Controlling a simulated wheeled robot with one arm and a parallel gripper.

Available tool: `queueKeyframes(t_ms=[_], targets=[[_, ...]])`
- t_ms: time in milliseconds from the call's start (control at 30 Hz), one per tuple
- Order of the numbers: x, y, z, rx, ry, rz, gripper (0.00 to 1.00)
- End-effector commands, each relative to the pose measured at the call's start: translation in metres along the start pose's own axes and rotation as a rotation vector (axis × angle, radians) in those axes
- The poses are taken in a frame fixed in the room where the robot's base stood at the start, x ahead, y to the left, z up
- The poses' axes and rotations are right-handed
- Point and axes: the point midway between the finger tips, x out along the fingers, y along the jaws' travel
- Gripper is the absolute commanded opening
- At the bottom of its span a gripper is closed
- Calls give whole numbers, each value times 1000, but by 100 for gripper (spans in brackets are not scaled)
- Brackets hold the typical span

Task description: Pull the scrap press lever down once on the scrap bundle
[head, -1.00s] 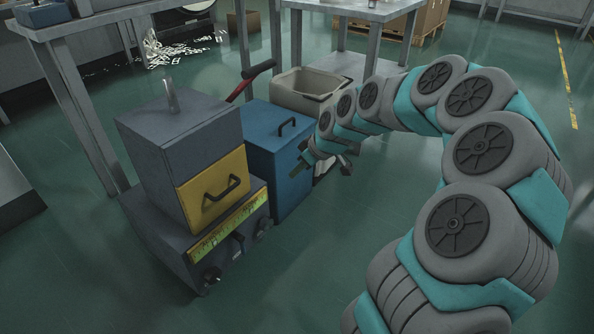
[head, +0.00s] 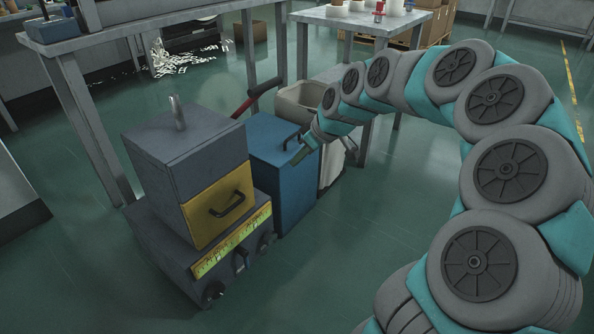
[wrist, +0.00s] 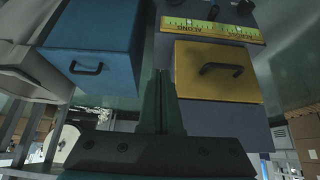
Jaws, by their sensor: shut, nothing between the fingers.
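The machine has a yellow front (head: 218,205) with a black handle. My gripper (head: 300,156) is near the blue box's upper front edge, in front of and below the red grip, apart from it. In the wrist view my gripper (wrist: 159,80) is shut and empty, with the blue box on the left and the yellow front (wrist: 216,72) on the right. I cannot make out a scrap bundle.
A pale bin (head: 300,103) stands behind the blue box. A metal table (head: 120,38) is at the back left, and another table (head: 365,22) with small items is behind the bin. White scraps (head: 182,60) lie on the far floor. The floor at front centre is clear.

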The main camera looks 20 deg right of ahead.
Motion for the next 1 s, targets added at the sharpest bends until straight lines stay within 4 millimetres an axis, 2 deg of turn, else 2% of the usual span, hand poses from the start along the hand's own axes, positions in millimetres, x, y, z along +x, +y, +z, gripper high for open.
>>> queueKeyframes(t_ms=[33,100,267,1000], targets=[[-12,1,-6,-2,4,4,0],[-23,0,-10,-2,3,3,0],[-36,1,-15,-2,3,3,0],[-36,0,-14,-1,1,1,0]])
